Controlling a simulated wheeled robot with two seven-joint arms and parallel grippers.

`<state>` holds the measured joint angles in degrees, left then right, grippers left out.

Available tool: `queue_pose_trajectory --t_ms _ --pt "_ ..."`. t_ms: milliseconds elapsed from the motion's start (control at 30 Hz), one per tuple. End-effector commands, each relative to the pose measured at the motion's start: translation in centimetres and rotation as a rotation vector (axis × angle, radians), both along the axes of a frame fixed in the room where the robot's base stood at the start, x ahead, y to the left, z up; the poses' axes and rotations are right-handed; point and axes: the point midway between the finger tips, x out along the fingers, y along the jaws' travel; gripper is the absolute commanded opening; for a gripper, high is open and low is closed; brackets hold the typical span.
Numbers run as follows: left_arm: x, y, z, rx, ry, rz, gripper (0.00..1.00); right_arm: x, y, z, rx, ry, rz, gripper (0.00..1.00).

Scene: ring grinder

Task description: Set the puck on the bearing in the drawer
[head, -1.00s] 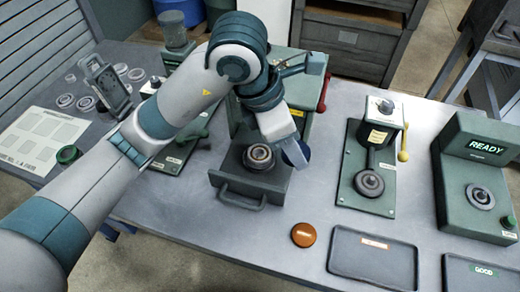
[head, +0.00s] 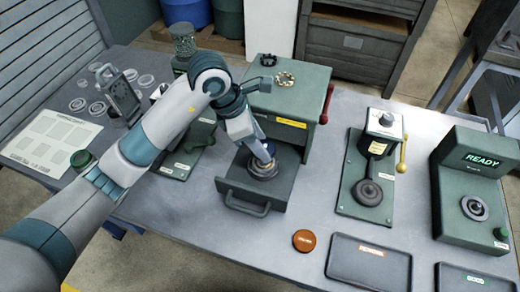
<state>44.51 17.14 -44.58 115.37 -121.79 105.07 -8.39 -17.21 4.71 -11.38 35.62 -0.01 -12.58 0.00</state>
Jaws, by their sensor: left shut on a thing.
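The drawer (head: 230,188) is pulled out from the front of the green grinder housing (head: 290,100). The bearing (head: 262,172), a round metal ring, sits in the drawer, partly covered by my gripper. My left gripper (head: 264,157) points down right over the bearing, shut on the blue puck (head: 268,152). Only a small part of the puck shows between the fingers, low over the bearing. I cannot tell whether it touches the bearing. My right gripper is not in view.
An orange disc (head: 304,240) lies on the table in front. A dark tray (head: 369,268) is beside it. A press with a yellow lever (head: 402,150) and a READY station (head: 470,190) stand to the right. A red handle (head: 326,105) is on the housing's right side.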

Motion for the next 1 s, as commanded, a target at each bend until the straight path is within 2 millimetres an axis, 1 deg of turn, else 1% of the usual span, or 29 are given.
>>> queue_pose_trajectory --t_ms 233,333,533,600,700,1000 --pt "0.0 0.0 0.0 -0.001 0.0 0.0 0.23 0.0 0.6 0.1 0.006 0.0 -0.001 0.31" --pt "0.0 -0.1 -0.5 -0.001 0.001 0.001 0.23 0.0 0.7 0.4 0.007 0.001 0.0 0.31" --pt "-0.1 0.0 -2.6 -0.001 0.004 0.002 0.23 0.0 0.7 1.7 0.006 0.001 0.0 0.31" --pt "-0.1 0.0 -3.3 -0.001 0.003 0.001 0.23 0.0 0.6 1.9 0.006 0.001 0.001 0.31" --pt "0.0 0.0 -3.8 -0.001 0.0 0.001 0.23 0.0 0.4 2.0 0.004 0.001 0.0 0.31" --pt "0.0 0.0 -4.0 -0.001 -0.001 -0.001 0.23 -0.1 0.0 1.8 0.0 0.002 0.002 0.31"
